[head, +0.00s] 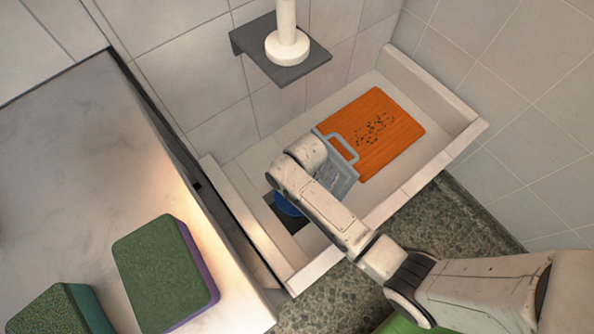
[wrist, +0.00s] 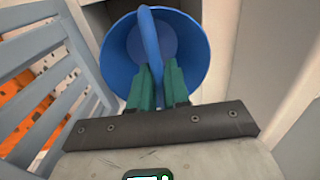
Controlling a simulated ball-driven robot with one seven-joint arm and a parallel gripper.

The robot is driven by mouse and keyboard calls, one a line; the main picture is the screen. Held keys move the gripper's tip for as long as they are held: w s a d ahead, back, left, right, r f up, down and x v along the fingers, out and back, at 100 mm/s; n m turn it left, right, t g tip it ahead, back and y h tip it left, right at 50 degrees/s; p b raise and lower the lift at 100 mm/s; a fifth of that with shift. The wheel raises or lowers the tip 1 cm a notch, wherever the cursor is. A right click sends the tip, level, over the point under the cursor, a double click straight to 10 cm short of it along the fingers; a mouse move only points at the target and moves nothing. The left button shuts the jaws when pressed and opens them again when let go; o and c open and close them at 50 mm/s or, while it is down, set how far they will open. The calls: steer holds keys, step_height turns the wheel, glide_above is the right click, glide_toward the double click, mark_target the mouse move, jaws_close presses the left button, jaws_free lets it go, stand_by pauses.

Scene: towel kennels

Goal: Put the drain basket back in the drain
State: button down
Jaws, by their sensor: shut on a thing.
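The blue drain basket (wrist: 185,45) fills the top of the wrist view, with its round rim and a handle bar across its middle. My gripper (wrist: 157,72) is shut on that handle with green fingers. In the head view the basket (head: 287,208) shows partly below my wrist, over the dark square drain (head: 295,224) at the near-left end of the white trough (head: 262,213). My arm hides much of both. I cannot tell whether the basket sits in the drain or hangs above it.
A grey slatted grate (head: 346,181) stands close beside my wrist, next to an orange mat (head: 388,128) with dark specks. The trough has raised walls. A grey shelf (head: 305,68) with a white post is above. Green sponges (head: 155,280) lie on the left counter.

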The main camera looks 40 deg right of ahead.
steer(key=shift+f+b, duration=2.9)
steer(key=shift+f, duration=1.8)
steer(key=c, duration=0.5)
jaws_free()
step_height(320, 180, up, 16)
steer(key=p, duration=1.7)
